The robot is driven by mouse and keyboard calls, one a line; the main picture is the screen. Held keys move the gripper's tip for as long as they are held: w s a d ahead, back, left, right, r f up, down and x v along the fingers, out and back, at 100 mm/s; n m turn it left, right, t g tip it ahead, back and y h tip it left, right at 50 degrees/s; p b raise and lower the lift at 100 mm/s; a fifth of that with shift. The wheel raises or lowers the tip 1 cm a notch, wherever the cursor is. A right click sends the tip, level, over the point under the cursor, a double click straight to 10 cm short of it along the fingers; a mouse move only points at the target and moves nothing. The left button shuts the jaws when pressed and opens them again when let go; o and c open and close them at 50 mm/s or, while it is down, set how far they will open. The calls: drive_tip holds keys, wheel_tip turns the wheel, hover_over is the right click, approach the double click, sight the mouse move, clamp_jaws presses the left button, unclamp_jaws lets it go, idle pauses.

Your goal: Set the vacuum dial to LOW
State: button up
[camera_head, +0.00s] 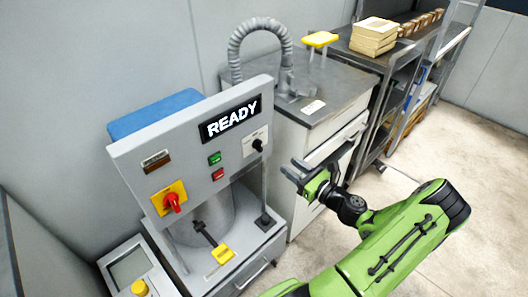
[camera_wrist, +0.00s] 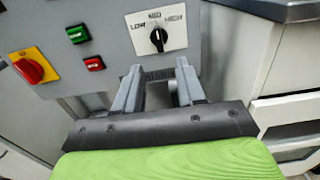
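The vacuum dial is a black knob (camera_wrist: 158,38) on a white plate marked LOW at left, MED at top and HIGH at right in the wrist view. Its white mark looks close to upright, roughly toward MED. The dial (camera_head: 257,145) is also on the right side of the grey panel in the head view. My gripper (camera_wrist: 158,78) is open and empty, its two fingers apart below the dial and not touching it. In the head view my gripper (camera_head: 291,168) is right of and below the dial, in front of the counter.
The panel (camera_head: 190,155) also has a READY display (camera_head: 231,119), a green button (camera_head: 215,159), a red button (camera_head: 218,174) and a red rotary switch (camera_head: 173,202) on yellow. A counter (camera_head: 330,85) with a hose stands at right. Floor at right is clear.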

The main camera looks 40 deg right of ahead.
sight(262, 147)
drive_tip(key=w, duration=0.4)
drive_tip(key=w+b, duration=0.1)
drive_tip(key=w, duration=0.7)
drive_tip(key=shift+a, duration=0.3)
clamp_jaws()
